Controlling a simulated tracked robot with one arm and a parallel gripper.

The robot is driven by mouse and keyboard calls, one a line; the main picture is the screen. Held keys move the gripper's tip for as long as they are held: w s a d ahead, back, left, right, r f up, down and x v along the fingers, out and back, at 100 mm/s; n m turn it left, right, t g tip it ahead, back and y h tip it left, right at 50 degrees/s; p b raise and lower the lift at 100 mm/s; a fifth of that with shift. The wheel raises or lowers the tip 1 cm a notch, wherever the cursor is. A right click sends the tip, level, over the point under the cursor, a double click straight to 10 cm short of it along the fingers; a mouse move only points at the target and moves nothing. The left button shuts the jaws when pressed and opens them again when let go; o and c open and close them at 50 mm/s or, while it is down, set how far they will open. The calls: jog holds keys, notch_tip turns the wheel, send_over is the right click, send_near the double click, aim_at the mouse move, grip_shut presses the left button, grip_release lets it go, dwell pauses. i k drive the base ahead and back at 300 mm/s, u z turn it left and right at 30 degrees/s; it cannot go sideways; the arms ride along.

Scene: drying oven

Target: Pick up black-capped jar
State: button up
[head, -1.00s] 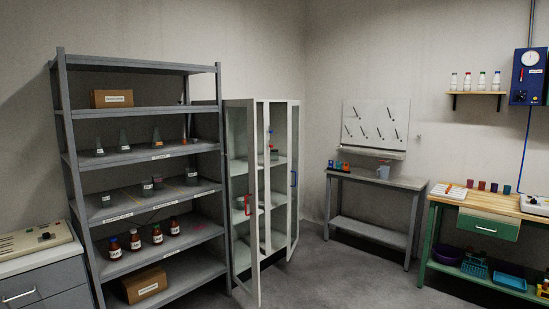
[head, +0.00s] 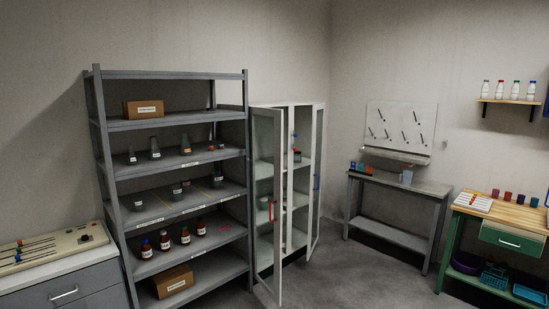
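I cannot make out for certain which jar has a black cap. Several brown jars with white labels stand on a lower shelf of the grey rack; the leftmost brown jar (head: 146,251) has a bluish cap, and the others have caps too small to tell surely. Several white bottles (head: 501,91) with coloured caps stand on the wooden wall shelf at the upper right. A small dark-topped container (head: 297,156) sits inside the glass cabinet (head: 322,140), whose doors stand open. My gripper is not in view.
The grey rack (head: 122,235) also holds flasks and cardboard boxes (head: 173,281). A control panel on a grey cabinet (head: 65,290) stands at left. A grey table (head: 400,180) and a green-framed bench (head: 460,212) stand at right. The floor (head: 345,278) between is clear.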

aim_at(297, 156)
jog(key=u, duration=0.7)
jog(key=i, duration=4.45)
jog(key=z, duration=2.1)
jog(key=i, duration=0.2)
jog(key=z, duration=0.55)
